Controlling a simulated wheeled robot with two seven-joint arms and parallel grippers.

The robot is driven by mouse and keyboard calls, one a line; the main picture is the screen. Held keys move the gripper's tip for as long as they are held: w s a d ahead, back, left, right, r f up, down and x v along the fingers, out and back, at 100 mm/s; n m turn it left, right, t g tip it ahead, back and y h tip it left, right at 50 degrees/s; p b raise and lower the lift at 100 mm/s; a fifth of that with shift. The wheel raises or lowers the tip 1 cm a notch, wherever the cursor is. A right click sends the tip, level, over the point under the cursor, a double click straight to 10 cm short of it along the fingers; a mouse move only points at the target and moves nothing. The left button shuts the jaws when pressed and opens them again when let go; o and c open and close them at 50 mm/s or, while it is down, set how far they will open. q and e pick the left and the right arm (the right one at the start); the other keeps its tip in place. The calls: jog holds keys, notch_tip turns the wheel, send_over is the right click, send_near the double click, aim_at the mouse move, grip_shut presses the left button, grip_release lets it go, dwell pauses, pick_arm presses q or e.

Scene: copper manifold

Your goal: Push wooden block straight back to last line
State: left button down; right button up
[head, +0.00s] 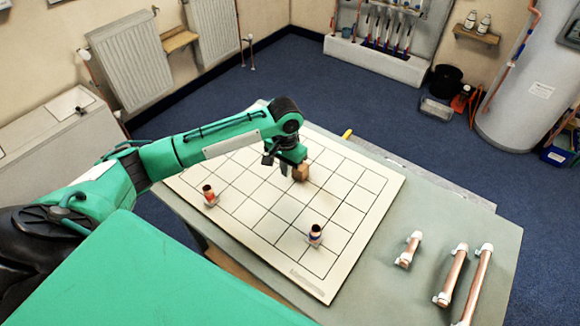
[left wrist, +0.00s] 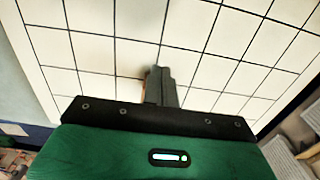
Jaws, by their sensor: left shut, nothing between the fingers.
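The wooden block (head: 301,172) is a small brown cube on the white board with a black line grid (head: 345,238), around the grid's middle. My left gripper (head: 286,168) is shut and empty, pointing down close beside the block, on its left in the head view. I cannot tell whether they touch. In the left wrist view the shut fingers (left wrist: 161,84) hide most of the block; only a thin brown edge (left wrist: 147,75) shows at their left. My right gripper is in neither view.
Two small figure-like pieces stand on the board, one at left (head: 209,195) and one nearer the front (head: 315,235). Several copper pipes with white ends (head: 452,276) lie on the table (head: 420,205) at right. Grid squares around the block look clear.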

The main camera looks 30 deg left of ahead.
aim_at(294, 184)
pick_arm(q)
notch_tip(294, 184, down, 7)
jog(key=shift+f+p, duration=0.2)
jog(key=shift+p, duration=0.45)
jog(key=shift+w+d+f+p, duration=0.1)
jog(key=shift+w+p, duration=0.05)
jog(key=shift+w, duration=0.35)
jog(key=shift+w+d+f+p, duration=0.1)
jog(key=shift+w+p, duration=0.05)
jog(key=shift+w, duration=0.35)
jog(key=shift+w+d+f, duration=0.1)
jog(key=shift+w, duration=0.8)
jog(key=shift+w, duration=0.1)
